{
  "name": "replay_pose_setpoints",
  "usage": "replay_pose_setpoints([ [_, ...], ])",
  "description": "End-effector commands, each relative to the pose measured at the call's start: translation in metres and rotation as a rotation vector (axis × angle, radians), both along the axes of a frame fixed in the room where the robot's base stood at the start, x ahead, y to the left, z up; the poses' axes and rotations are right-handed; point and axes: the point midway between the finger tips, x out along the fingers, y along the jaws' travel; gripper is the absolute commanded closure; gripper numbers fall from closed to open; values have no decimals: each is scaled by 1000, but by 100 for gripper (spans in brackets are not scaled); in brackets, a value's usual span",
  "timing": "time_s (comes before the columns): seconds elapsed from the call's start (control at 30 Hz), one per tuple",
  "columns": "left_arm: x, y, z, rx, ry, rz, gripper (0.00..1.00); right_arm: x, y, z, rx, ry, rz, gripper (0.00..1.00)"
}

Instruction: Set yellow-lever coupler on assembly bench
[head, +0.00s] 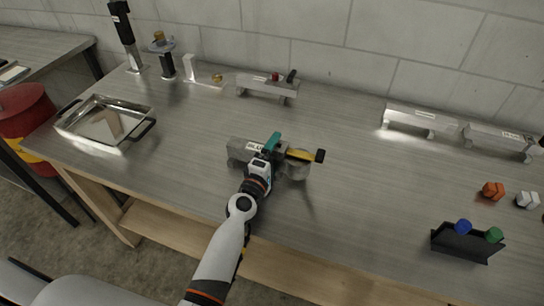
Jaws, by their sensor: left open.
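The yellow-lever coupler (297,168) lies on the metal-topped bench (345,205) near the middle of the head view. It has a grey metal body, and its yellow lever (300,154) ends in a black knob pointing right. My left gripper (271,144) is open at the coupler, with a teal fingertip showing beside the lever. The gripper hides the middle of the coupler body. I cannot tell whether the fingers touch it. My right gripper is out of view.
Another coupler with a red part (267,87) sits behind. Metal blocks (420,122) stand at the back right. A steel tray (88,124) is at left. A black holder with blue and green knobs (466,245) is at front right. Bench between is clear.

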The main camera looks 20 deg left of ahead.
Motion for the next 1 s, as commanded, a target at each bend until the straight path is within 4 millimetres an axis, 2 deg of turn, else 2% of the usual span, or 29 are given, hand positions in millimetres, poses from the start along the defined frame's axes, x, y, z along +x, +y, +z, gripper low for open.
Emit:
replay_pose_setpoints([
  [0.07,0,0,5,0,0,0,6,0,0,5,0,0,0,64],
  [0.17,-13,1,1,0,2,1,6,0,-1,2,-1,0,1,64],
  [0.5,-84,9,0,2,2,0,6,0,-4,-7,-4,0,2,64],
  [0.63,-105,12,0,1,2,0,6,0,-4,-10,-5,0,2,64],
  [0.8,-118,13,2,1,0,0,6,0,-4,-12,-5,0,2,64],
  [1.0,-120,13,3,0,-1,0,6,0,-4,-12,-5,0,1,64],
])
